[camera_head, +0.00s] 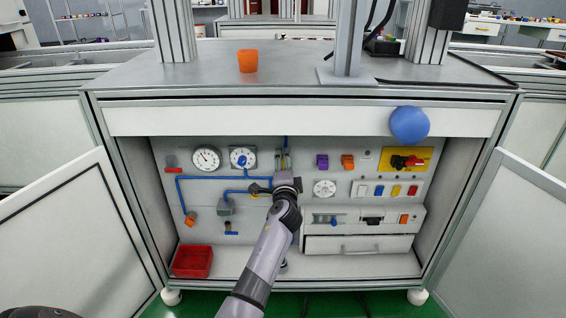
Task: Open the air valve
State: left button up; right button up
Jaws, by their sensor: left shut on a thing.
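The control panel (345,170) is inside the open cabinet. My left arm reaches up from the bottom centre, and my left gripper (256,189) is at the panel, pointing left, at the end of a blue air pipe (205,178). It is shut on a small part there, apparently the air valve's handle; a bit of yellow shows just below the fingers. The fingers and wrist hide most of this part, so its angle cannot be told. My right gripper is not in view.
A red bin (193,262) stands on the cabinet floor. Open doors (70,235) flank the cabinet. An orange pot (248,61) stands on top; a blue ball (409,125) is at the upper right.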

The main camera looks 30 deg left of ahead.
pick_arm(q)
jog(key=shift+w+d+r+m, duration=0.1)
jog(key=shift+d+m, duration=0.05)
jog(key=shift+m, duration=0.75)
jog(key=shift+p, duration=0.3)
jog(key=o, duration=1.2)
jog(key=shift+c, duration=0.2)
jog(key=shift+d, duration=0.15)
jog(key=v, duration=1.2)
